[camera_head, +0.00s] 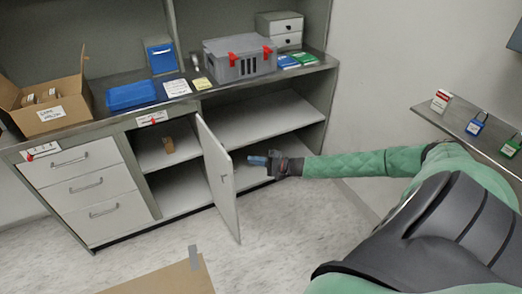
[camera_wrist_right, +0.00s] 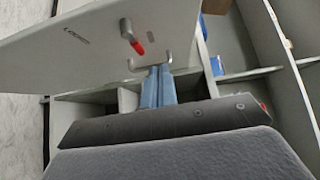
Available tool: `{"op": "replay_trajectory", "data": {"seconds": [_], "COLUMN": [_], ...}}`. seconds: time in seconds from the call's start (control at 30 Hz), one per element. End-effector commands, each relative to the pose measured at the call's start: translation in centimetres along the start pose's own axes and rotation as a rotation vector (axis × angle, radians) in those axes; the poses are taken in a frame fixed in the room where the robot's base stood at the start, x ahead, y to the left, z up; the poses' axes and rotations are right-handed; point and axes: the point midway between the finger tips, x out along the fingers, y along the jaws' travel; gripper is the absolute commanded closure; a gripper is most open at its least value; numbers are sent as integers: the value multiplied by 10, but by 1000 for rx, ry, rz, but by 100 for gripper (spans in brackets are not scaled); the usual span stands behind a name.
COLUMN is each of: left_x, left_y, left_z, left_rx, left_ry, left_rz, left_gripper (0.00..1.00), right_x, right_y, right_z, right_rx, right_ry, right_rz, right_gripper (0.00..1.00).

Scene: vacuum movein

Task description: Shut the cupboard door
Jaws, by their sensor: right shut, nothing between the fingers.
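The cupboard door (camera_head: 219,180) is a pale grey panel standing open, sticking out into the room from the cabinet's middle divider. Left of it, the cupboard compartment (camera_head: 180,192) is open to view. My right gripper (camera_head: 258,161) is on the right side of the door, at about mid-height, in front of the open shelves. Its blue fingers (camera_wrist_right: 158,86) are shut and empty in the right wrist view. There the door (camera_wrist_right: 85,50) fills the upper left, with a red-tipped metal fitting (camera_wrist_right: 132,38) on it. The fingertips are close to the door; contact is unclear. My left gripper is not in view.
A drawer unit (camera_head: 88,189) stands left of the cupboard. The worktop carries a cardboard box (camera_head: 46,112), a blue tray (camera_head: 131,95) and a grey toolbox (camera_head: 240,66). A brown board (camera_head: 165,280) is at the bottom.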

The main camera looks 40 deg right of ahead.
Motion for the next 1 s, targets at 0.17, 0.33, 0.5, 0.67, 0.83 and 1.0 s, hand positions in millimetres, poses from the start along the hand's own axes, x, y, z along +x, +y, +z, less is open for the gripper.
{"op": "replay_trajectory", "data": {"seconds": [0.17,0.33,0.5,0.67,0.83,1.0], "left_x": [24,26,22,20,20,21], "left_y": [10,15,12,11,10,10], "left_z": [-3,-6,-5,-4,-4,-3], "left_rx": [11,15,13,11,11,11], "left_ry": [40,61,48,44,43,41], "left_rz": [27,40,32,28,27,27], "left_gripper": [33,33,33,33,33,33], "right_x": [33,56,69,75,76,76], "right_y": [2,-2,-1,0,0,0], "right_z": [0,8,22,28,29,29], "right_rx": [-1,1,0,0,-1,-1], "right_ry": [-1,-1,-1,-1,-1,-1], "right_rz": [-3,-1,0,0,0,0], "right_gripper": [100,100,100,100,100,100]}}
